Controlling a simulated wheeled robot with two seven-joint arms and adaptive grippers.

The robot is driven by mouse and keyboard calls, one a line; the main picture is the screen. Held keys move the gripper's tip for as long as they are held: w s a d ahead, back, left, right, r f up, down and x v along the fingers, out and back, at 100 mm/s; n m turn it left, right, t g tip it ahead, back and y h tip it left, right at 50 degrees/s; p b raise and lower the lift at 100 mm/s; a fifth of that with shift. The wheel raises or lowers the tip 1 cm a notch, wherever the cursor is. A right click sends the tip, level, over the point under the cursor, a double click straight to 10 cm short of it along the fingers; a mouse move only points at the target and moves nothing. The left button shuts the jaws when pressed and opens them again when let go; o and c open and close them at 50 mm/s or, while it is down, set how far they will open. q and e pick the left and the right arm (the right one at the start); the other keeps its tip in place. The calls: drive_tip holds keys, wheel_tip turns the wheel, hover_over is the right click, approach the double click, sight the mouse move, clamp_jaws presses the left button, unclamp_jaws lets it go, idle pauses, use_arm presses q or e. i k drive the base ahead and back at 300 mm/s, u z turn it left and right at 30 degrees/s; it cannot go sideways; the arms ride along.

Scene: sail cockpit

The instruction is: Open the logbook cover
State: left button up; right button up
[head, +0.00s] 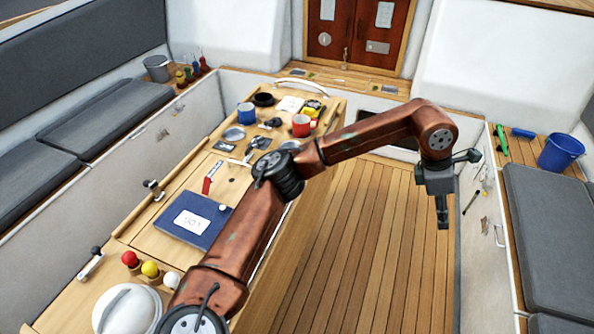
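The logbook (175,228) is a dark blue book with a white label reading LOG, lying flat and closed on the wooden cockpit table (150,206). My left arm crosses in front of its right side, close to it in the picture. A small white round thing shows at its right edge. My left gripper (443,214) hangs pointing down over the slatted floor, well to the right of the table and away from the logbook. Its fingers look like one narrow dark stub, so I cannot tell whether they are apart. My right gripper is not in view.
A red-handled tool (212,178) lies behind the logbook. Red, yellow and white balls (150,269) and a white round lid (128,310) are in front. A blue mug (246,113) and red mug (301,126) stand farther back. A blue bucket (561,153) is at right.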

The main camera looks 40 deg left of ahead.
sight(196, 218)
drive_tip(key=i, duration=1.65)
drive_tip(key=u, duration=0.95)
drive_tip(key=i, duration=1.65)
drive_tip(key=u, duration=3.95)
